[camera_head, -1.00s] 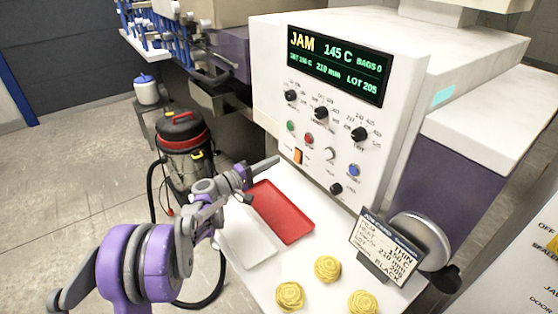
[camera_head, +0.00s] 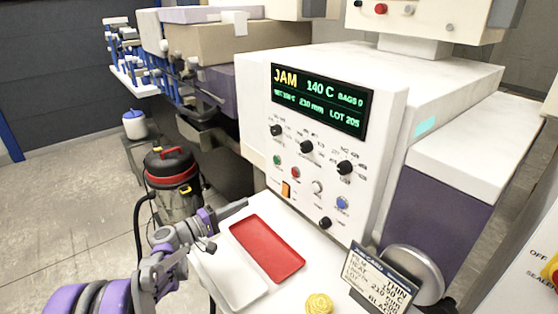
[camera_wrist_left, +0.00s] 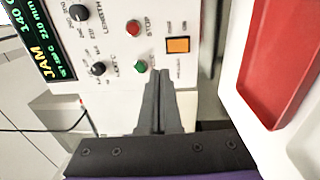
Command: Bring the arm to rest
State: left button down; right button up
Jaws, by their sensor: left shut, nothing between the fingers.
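My left gripper (camera_head: 238,207) is shut and empty. In the head view it is in front of the lower left of the white machine's control panel (camera_head: 262,125), above the far left edge of the white shelf. In the left wrist view the closed dark fingers (camera_wrist_left: 166,82) show between the green button (camera_wrist_left: 141,66) and the orange switch (camera_wrist_left: 178,45). I cannot tell whether they touch the panel; in the head view they look apart from it. My left arm comes in from the lower left. My right gripper is not in view.
A red tray (camera_head: 267,247) and a white tray (camera_head: 228,277) lie on the shelf close to my left gripper. A yellow coiled nest (camera_head: 319,304) and a card on a stand (camera_head: 382,278) are to the right. A vacuum cleaner (camera_head: 173,180) stands on the floor behind the arm.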

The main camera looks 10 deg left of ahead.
pick_arm(q)
jog(key=s+d+f+m+g+y, duration=0.4)
jog(key=s+d+m+g, duration=0.15)
jog(key=s+d, duration=0.8)
jog(key=s+f+g+y, duration=0.1)
jog(key=s, duration=0.2)
jog(key=s+f+m+g+y, duration=0.1)
jog(key=s+f, duration=0.1)
jog(key=s, duration=0.2)
jog(key=s+f+m+g+y, duration=0.1)
jog(key=s, duration=0.3)
jog(key=shift+s+a+f+y, duration=0.15)
jog(key=shift+a+f+y, duration=0.05)
jog(key=shift+a+y, duration=0.2)
jog(key=s+a+f+m+y, duration=0.2)
jog(key=s+a+f+y, duration=0.1)
jog(key=s, duration=0.5)
jog(key=shift+s+a+m+y, duration=0.15)
jog(key=shift+a+m+y, duration=0.2)
jog(key=shift+a+y, duration=0.2)
jog(key=shift+f, duration=0.1)
